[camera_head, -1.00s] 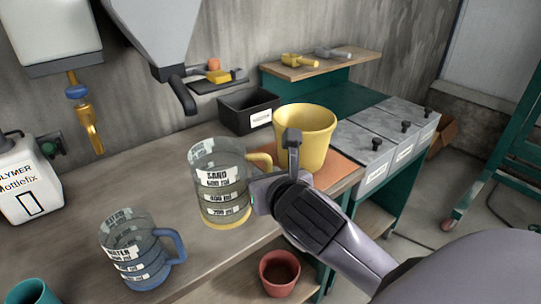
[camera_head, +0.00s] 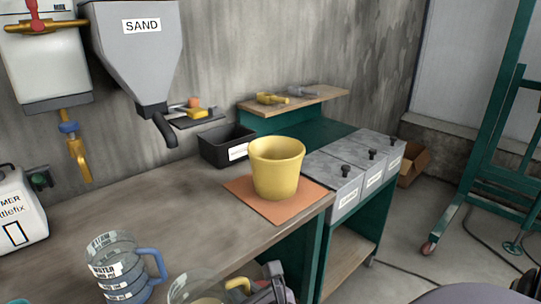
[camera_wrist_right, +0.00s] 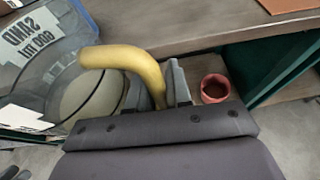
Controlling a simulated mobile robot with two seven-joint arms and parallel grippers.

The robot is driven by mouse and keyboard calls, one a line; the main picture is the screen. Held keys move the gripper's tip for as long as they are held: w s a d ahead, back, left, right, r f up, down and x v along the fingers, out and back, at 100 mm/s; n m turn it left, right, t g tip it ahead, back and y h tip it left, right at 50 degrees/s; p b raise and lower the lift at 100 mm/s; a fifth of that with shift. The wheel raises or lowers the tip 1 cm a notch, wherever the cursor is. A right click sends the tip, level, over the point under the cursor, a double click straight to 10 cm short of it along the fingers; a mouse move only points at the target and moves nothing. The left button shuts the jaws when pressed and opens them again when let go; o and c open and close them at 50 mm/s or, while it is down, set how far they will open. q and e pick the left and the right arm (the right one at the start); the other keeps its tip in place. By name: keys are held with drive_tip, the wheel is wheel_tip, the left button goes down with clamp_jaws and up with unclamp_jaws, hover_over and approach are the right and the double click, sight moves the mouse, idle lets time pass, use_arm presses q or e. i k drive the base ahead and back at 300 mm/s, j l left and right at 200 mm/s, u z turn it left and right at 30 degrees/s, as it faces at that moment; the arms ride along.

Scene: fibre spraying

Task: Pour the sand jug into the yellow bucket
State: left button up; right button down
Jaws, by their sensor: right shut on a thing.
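The yellow bucket (camera_head: 277,168) stands upright on an orange mat (camera_head: 258,208) at the bench's right end. The clear sand jug (camera_head: 192,290) is at the bottom edge of the head view, partly cut off, in front of the bench edge. My right gripper (camera_head: 262,286) is shut on its yellow handle. In the right wrist view the fingers (camera_wrist_right: 158,88) close around the handle (camera_wrist_right: 125,60), and the jug (camera_wrist_right: 45,65) shows at the left with its SAND label. Something pale shows low in the jug; I cannot tell how much sand it holds. My left gripper is out of view.
A blue-handled water jug (camera_head: 122,268) stands on the bench at the left. A black bin (camera_head: 226,146) is behind the bucket, and grey lidded boxes (camera_head: 340,180) are to its right. A sand hopper (camera_head: 135,55) hangs on the wall. A red pot (camera_wrist_right: 215,88) sits lower down.

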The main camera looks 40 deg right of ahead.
sight(276, 161)
drive_tip(key=l+u, duration=0.2)
drive_tip(key=u, duration=0.3)
drive_tip(key=k+l+u, duration=0.1)
drive_tip(key=l+u, duration=0.15)
drive_tip(key=l, duration=0.15)
drive_tip(key=k+l+u, duration=0.2)
drive_tip(key=l, duration=0.2)
drive_tip(key=k+l, duration=0.15)
drive_tip(key=l, duration=0.25)
drive_tip(key=k+l+u, duration=0.1)
drive_tip(key=l, duration=0.3)
drive_tip(key=k+l, duration=0.2)
drive_tip(key=l, duration=0.2)
drive_tip(key=k+l+u, duration=0.15)
drive_tip(key=l, duration=0.25)
drive_tip(key=k+l, duration=0.15)
drive_tip(key=l, duration=0.25)
